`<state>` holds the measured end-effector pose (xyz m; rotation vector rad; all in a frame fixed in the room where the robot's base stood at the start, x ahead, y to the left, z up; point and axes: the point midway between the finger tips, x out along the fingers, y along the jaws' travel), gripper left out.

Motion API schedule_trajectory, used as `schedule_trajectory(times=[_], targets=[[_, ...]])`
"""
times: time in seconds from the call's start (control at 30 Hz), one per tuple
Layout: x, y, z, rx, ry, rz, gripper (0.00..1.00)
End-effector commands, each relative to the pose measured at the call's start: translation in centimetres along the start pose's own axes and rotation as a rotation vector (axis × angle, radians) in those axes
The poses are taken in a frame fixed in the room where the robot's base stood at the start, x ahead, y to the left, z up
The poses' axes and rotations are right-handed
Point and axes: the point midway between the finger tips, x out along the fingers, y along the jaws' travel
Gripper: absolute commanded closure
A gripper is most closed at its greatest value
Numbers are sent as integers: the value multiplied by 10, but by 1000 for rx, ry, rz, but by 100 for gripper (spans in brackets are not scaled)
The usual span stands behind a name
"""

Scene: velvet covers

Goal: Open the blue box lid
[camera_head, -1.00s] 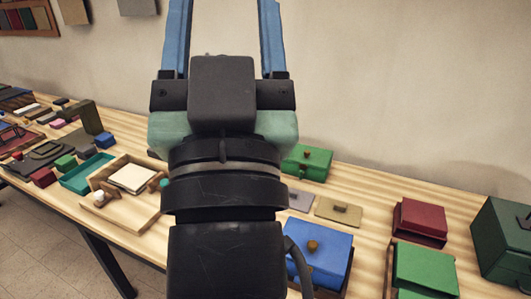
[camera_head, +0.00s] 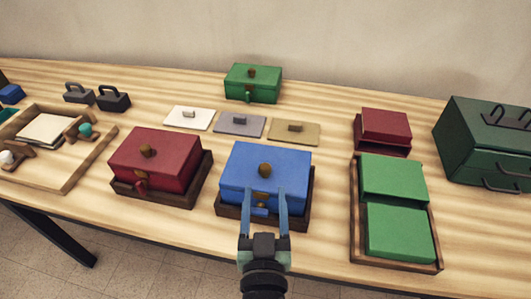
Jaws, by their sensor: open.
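The blue box (camera_head: 266,168) sits in a dark wooden tray near the front edge of the table, with its lid shut. A round brown knob (camera_head: 265,170) is on top of the lid, and a brass-coloured clasp and a small blue tab are on its front. My gripper (camera_head: 263,192) is in front of the box, its two blue fingers open and apart. The fingers reach toward the front of the box, on either side of the clasp and tab. I cannot tell whether they touch the box.
A red box (camera_head: 157,160) in a tray stands close on the left. Green boxes (camera_head: 398,232) in a wooden tray stand on the right. Flat plates (camera_head: 240,124) and a green box (camera_head: 253,83) lie behind. A dark green chest (camera_head: 486,143) is far right.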

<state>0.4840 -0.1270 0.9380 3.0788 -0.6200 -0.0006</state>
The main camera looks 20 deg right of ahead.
Motion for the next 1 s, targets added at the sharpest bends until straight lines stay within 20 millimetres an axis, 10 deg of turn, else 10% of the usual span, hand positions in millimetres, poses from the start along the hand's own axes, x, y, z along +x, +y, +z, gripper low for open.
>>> schedule_trajectory(times=[0.5, 1.0], targets=[[90, 0, -3, 1, 1, 0, 38], [108, 0, -1, 1, 1, 0, 38]])
